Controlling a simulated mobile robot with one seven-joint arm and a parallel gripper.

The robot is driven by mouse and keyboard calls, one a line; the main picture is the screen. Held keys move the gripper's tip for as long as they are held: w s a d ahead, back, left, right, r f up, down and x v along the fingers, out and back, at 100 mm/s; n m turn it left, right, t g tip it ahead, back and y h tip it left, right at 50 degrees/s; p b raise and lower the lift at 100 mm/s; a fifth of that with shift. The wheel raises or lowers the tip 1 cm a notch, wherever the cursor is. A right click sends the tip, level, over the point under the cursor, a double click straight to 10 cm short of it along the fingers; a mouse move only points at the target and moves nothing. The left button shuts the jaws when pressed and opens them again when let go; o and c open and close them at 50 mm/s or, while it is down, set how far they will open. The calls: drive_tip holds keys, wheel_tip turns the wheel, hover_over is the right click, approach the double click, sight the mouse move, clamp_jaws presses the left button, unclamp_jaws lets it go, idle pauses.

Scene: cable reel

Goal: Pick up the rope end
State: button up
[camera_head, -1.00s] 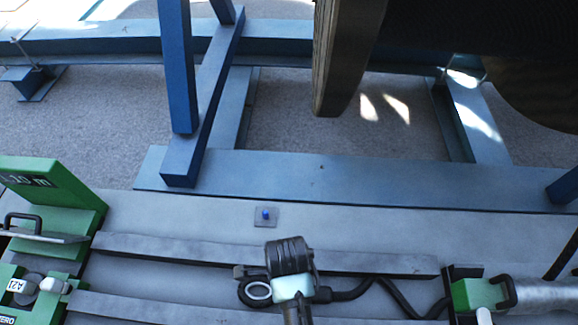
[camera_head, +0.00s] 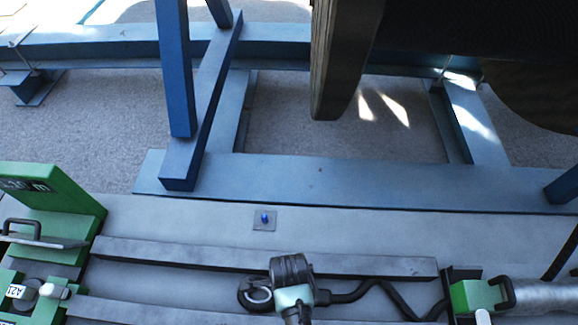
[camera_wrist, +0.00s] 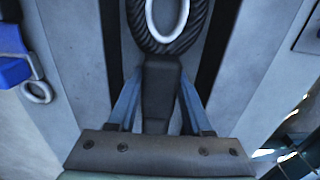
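The rope end is a black loop around a pale metal eye, with a dark sleeve behind it. The loop (camera_head: 244,297) lies left of my gripper, near the bottom middle of the head view. In the wrist view the loop (camera_wrist: 145,37) is at the top and the sleeve (camera_wrist: 160,92) runs down between my fingers. My gripper (camera_wrist: 160,76) has its two blue fingers on either side of the sleeve, with narrow gaps near the palm. The fingertips are very close to the sleeve; firm contact cannot be made out. My wrist hides part of the rope in the head view.
The black rope (camera_head: 345,297) curves right to a green block (camera_head: 472,296) with a grey tube. Long dark rails (camera_head: 180,255) run beside it. Green fixtures (camera_head: 50,200) stand at left. Blue stand beams (camera_head: 185,160) and the large dark reel (camera_head: 340,60) are behind.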

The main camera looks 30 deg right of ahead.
clamp_jaws()
drive_tip(key=shift+r, duration=0.1)
idle(0.9)
